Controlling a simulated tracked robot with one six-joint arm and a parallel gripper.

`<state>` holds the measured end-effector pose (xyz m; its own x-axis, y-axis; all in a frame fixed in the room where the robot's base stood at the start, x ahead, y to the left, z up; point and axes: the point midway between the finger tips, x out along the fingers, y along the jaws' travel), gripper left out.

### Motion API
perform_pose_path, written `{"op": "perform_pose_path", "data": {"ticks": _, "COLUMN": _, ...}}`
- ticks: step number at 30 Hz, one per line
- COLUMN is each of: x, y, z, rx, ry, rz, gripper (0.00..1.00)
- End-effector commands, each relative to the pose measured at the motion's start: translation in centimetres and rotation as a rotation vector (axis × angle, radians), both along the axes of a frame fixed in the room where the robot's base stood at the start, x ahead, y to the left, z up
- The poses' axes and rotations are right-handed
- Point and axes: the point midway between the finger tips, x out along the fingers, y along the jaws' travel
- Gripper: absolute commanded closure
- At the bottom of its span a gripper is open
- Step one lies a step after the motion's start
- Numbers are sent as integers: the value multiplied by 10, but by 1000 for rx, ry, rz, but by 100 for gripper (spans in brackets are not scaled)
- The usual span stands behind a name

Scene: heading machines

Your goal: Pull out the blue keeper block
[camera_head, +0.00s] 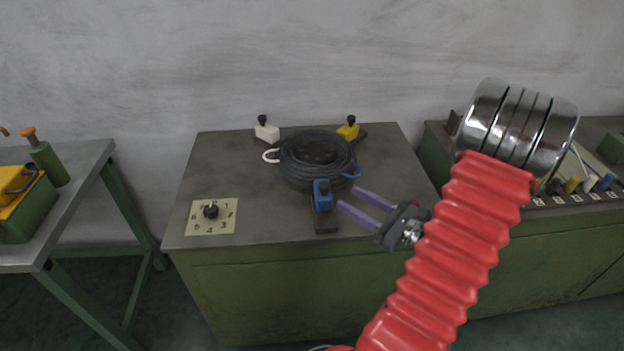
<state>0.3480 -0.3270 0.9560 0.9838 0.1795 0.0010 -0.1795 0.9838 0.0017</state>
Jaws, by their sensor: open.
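The blue keeper block (322,194) sits on a dark narrow base (325,222) at the front of a round black ringed head (318,158) on the middle bench. A dark knob-like part shows on the blue block. My gripper (346,199) is open, with two purple fingers pointing left toward the block. The fingertips appear just right of the block, one higher and one lower in the picture. Nothing is between them that I can see. I cannot tell whether a fingertip touches the block.
A white block (267,132) and a yellow block (348,131) with black knobs stand behind the head. White and blue loops stick out at its sides. A numbered dial plate (211,216) lies front left. The bench top (240,170) left of the head is clear.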

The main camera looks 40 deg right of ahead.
Motion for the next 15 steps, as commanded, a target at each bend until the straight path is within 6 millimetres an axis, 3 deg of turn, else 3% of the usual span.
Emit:
{"op": "perform_pose_path", "data": {"ticks": 8, "x": 3, "y": 1, "z": 0, "rx": -1, "ry": 1, "rz": 3, "gripper": 57}}
{"op": "perform_pose_path", "data": {"ticks": 15, "x": 21, "y": 5, "z": 0, "rx": -2, "ry": 0, "rz": 6, "gripper": 57}}
